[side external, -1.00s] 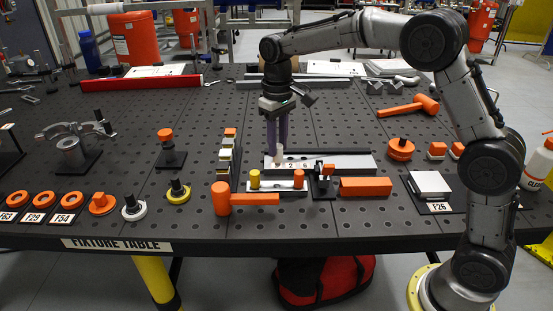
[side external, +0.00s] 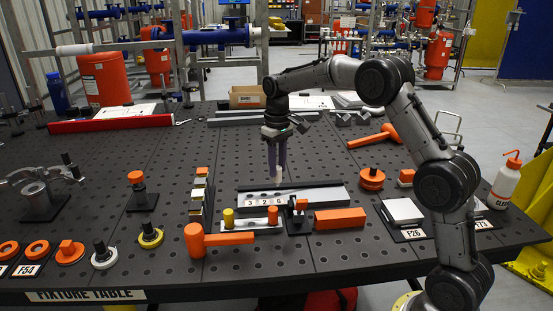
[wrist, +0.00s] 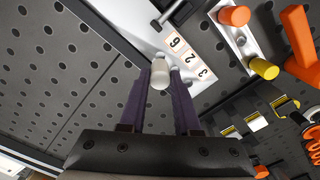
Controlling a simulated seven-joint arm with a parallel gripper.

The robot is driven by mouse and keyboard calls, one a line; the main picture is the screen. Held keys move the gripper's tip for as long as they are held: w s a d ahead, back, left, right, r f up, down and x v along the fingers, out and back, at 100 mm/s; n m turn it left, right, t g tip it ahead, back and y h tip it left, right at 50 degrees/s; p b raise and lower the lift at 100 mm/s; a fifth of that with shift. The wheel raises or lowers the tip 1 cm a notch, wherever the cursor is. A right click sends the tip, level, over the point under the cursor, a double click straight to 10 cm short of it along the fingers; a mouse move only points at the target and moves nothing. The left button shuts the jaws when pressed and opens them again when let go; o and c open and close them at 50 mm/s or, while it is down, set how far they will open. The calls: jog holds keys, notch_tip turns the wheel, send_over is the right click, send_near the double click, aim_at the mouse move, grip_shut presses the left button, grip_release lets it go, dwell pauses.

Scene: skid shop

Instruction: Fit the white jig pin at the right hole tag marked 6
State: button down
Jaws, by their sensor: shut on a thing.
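My gripper (wrist: 160,80) is shut on the white jig pin (wrist: 160,73), which shows between the tips of its purple fingers in the wrist view. In the side view the pin (side external: 279,180) points down from my gripper (side external: 278,172), over the back of the metal jig (side external: 325,195). The tag marked 6 (side external: 279,202) is the rightmost of three pale tags; it also shows in the wrist view (wrist: 174,43). The pin is near this tag, on its rear side.
A white bar with a yellow and an orange peg (side external: 250,224), a black clamp (side external: 297,216) and an orange block (side external: 339,219) stand in front of the jig. An orange mallet (side external: 215,239) lies nearer the table's front edge.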

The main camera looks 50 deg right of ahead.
aim_at(277, 178)
jog(key=shift+f, duration=0.3)
jog(key=shift+f, duration=1.85)
dwell(1.1)
jog(key=shift+c, duration=1.5)
grip_release()
jog(key=shift+r, duration=3.5)
